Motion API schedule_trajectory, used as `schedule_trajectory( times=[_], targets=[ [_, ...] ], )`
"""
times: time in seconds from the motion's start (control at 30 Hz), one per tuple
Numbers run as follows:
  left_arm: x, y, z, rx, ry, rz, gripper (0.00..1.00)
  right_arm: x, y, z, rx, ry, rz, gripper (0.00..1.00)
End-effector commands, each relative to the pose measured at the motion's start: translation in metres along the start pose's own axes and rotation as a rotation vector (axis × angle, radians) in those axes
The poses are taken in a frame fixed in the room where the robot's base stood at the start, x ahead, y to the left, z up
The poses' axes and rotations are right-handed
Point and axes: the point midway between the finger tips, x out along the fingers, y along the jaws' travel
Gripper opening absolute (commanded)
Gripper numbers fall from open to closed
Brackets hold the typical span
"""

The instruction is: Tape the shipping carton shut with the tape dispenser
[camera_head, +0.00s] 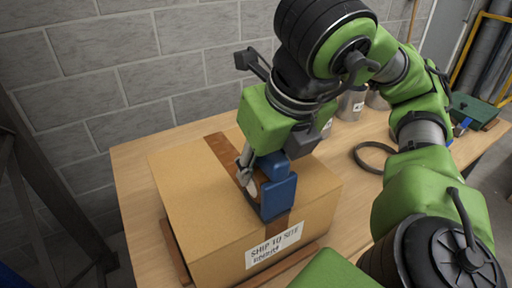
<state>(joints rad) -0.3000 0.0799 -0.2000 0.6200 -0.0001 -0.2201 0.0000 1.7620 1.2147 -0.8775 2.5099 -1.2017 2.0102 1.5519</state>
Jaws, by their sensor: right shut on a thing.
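The shipping carton (190,195) stands on the wooden table with its top flaps closed. Its front carries a white label reading "SHIP TO SITE" (273,244). A brown tape strip (221,152) runs along the top seam from the back edge toward the middle. The blue tape dispenser (279,195) sits at the carton's top near the front edge. My right gripper (252,178) is shut on the dispenser, coming down from above; the gripper and arm hide part of the seam. My left gripper is not in view.
The wooden table (137,166) has free room at left and right of the carton. A black ring-shaped strap (374,158) lies at right. Metal cans (350,104) stand behind, and a green case (474,110) is at far right. A block wall closes the back.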

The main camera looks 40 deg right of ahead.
Motion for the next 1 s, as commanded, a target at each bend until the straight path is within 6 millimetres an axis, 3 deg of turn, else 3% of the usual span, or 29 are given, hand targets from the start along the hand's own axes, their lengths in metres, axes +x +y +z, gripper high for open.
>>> schedule_trajectory(
  times=[0.27, 0.5, 0.83, 1.0],
  targets=[
    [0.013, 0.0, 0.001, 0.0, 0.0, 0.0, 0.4, -0.002, 0.001, -0.011, 0.0, -0.005, 0.002, 0.12],
    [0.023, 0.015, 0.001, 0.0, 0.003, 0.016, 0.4, -0.006, 0.001, -0.023, 0.001, -0.004, 0.001, 0.12],
    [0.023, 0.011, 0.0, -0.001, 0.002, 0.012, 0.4, -0.007, 0.0, -0.025, -0.002, 0.003, 0.0, 0.12],
    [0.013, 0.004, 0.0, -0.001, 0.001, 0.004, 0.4, -0.016, 0.001, -0.021, -0.002, 0.003, 0.0, 0.12]
  ],
)
